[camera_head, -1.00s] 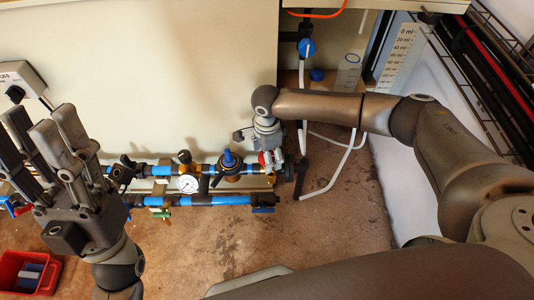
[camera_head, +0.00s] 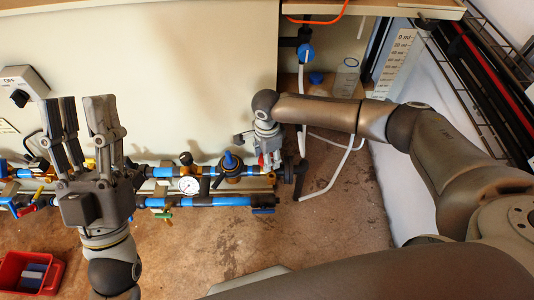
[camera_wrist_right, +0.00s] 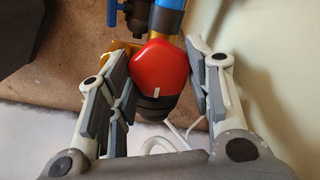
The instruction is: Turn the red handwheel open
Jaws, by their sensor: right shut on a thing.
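The red handwheel (camera_wrist_right: 160,67) is in the right wrist view, at the end of the blue pipe, with a small white mark on its rim. A bit of its red shows in the head view (camera_head: 263,160) under my right gripper. My right gripper (camera_wrist_right: 158,85) is shut on the handwheel, with its fingers on either side; in the head view this gripper (camera_head: 267,150) is at the right end of the pipes. My left gripper (camera_head: 82,130) is open and empty, fingers pointing up, in front of the left part of the pipes.
Blue pipes (camera_head: 228,201) run along the panel with a pressure gauge (camera_head: 189,184) and a blue-topped regulator (camera_head: 231,165). A red bin (camera_head: 48,270) lies at lower left. A white tube (camera_head: 330,179) hangs right of the handwheel. The floor below the pipes is mostly clear.

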